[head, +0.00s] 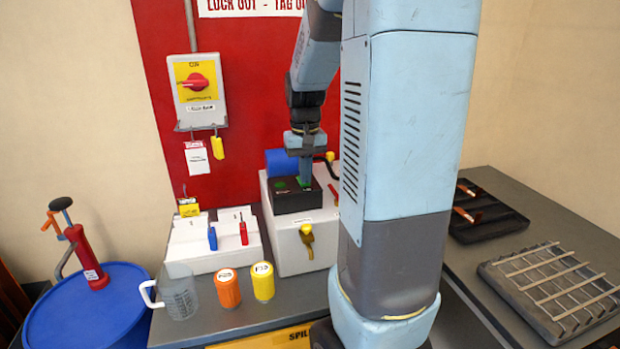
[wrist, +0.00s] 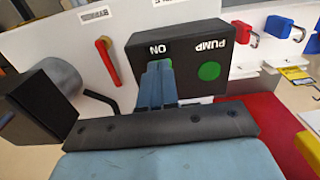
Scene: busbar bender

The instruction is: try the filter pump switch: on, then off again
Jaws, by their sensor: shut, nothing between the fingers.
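The pump switch is a black box (head: 292,200) on top of a white cabinet (head: 300,232) in the head view. In the wrist view the switch box (wrist: 190,50) appears upside down, lettered PUMP and ON, with a round green spot (wrist: 209,71) beside my fingers. My gripper (head: 305,180) points down at the right part of the box, where a bit of green shows by the tips. In the wrist view my gripper (wrist: 157,65) is shut and empty, its tips just below the ON lettering. The fingers hide what lies under them; I cannot tell whether they touch it.
A yellow-handled valve (head: 307,235) is on the cabinet's front. White holders with padlocks (head: 243,233) stand left; orange (head: 227,288) and yellow (head: 263,282) containers and a clear jug (head: 179,292) stand in front.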

